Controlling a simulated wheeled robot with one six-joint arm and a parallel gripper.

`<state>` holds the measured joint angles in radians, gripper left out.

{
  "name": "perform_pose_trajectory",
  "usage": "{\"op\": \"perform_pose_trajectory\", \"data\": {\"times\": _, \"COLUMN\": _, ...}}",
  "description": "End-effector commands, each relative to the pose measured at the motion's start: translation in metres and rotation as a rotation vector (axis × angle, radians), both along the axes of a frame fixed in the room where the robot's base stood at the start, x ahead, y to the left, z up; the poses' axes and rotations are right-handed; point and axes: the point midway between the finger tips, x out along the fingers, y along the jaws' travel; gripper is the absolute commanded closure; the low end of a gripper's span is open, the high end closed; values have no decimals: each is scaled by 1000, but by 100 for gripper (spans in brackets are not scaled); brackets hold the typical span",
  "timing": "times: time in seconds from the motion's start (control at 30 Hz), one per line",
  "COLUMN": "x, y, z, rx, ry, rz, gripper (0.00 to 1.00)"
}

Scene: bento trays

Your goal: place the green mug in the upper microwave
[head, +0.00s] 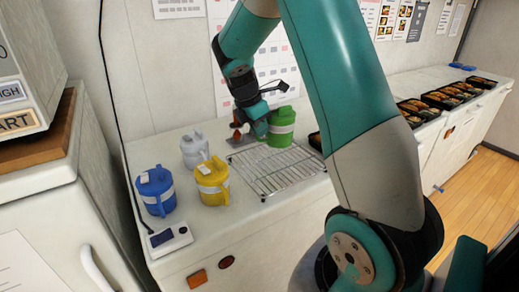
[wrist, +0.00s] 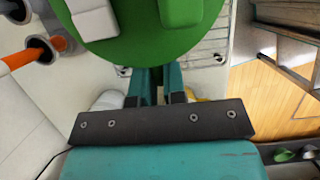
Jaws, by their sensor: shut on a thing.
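The green mug (head: 281,127) has a lid and a pale band. It is upright at the back edge of the wire rack; I cannot tell whether it touches the rack. My gripper (head: 263,127) is at the mug's left side, shut on it. In the wrist view the green mug (wrist: 140,25) fills the top centre, and my gripper's fingers (wrist: 160,85) meet it from below. A white appliance (head: 25,75) with HIGH and START labels, perhaps a microwave, is cut off at the left edge. Its door and inside are out of view.
A blue mug (head: 156,191), a white mug (head: 195,149) and a yellow mug (head: 212,182) stand left of the wire rack (head: 275,170). A small device (head: 170,240) lies at the counter's front left. Filled bento trays (head: 440,98) line the right counter.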

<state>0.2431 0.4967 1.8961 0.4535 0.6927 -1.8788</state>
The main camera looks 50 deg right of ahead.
Motion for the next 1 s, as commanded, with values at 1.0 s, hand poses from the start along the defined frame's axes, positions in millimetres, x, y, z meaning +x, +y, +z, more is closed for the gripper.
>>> {"op": "perform_pose_trajectory", "data": {"times": 1.0, "x": 0, "y": 1, "z": -73, "rx": 0, "ry": 0, "rz": 2, "gripper": 82}}
